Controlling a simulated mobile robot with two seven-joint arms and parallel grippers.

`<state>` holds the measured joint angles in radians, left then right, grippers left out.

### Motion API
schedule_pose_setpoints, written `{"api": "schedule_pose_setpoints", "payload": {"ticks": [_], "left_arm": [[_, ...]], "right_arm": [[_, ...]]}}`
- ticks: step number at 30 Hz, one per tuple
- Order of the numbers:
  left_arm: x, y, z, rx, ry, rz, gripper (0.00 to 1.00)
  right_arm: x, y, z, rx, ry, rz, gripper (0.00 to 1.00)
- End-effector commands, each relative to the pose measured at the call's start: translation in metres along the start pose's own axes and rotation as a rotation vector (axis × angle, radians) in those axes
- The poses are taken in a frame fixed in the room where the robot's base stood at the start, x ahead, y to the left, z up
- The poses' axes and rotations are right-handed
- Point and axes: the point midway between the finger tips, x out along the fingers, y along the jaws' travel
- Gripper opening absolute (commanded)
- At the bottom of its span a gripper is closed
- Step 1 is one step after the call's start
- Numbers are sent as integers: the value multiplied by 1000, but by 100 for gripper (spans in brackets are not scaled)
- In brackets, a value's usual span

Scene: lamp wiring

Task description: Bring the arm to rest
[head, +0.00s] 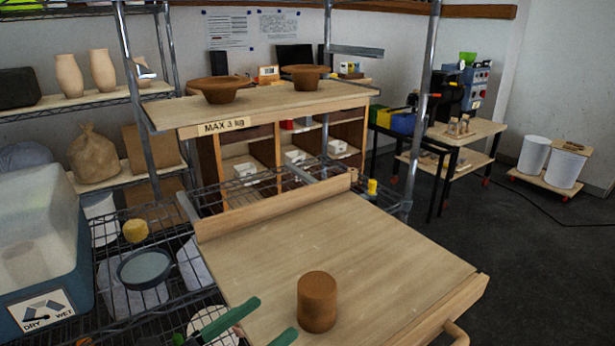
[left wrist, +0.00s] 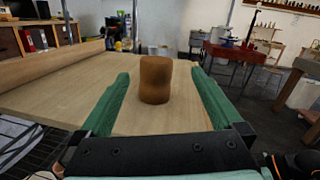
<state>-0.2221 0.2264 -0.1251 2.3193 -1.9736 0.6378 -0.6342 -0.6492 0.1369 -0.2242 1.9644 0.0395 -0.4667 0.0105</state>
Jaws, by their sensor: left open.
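My left gripper (head: 276,316) shows its two green fingers at the bottom of the head view, over the near left edge of the wooden board. It is open and empty. In the left wrist view, the fingers of my left gripper (left wrist: 161,78) stand wide apart. A brown clay cylinder (head: 317,302) stands upright on the board (head: 370,245), just ahead of the fingertips. In the left wrist view the cylinder (left wrist: 156,80) shows in the gap, beyond the tips and not visibly touched. My right gripper is in neither view.
A wire rack holds a grey bowl (head: 144,268), a yellow sponge (head: 135,230) and a DRY/WET bin (head: 40,250) at left. Behind the board, a shelf marked MAX 3 kg (head: 270,108) carries two brown bowls. The board's right half is clear.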

Motion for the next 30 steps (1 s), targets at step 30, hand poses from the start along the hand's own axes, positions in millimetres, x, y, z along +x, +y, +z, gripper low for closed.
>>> {"api": "schedule_pose_setpoints", "payload": {"ticks": [30], "left_arm": [[-156, 33, -230, -2786, -902, 1034, 100]], "right_arm": [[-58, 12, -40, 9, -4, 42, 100]]}}
